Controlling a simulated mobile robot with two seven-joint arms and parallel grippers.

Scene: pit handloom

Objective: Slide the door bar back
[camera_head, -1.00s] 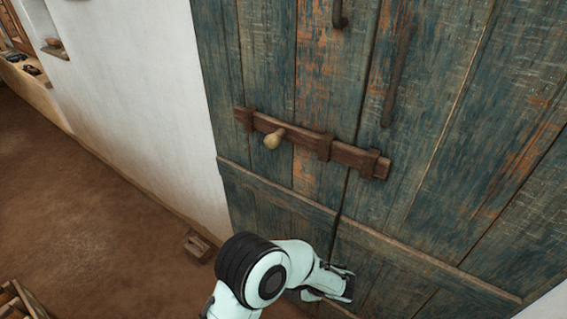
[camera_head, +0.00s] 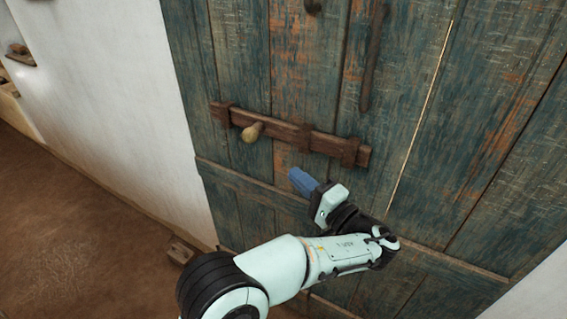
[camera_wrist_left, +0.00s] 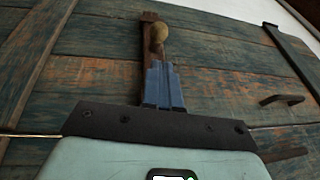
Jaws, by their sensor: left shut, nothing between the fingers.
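My right gripper is out of view.
A white wall (camera_head: 110,90) stands to the left. A small block (camera_head: 180,252) lies on the brown floor at the wall's foot.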

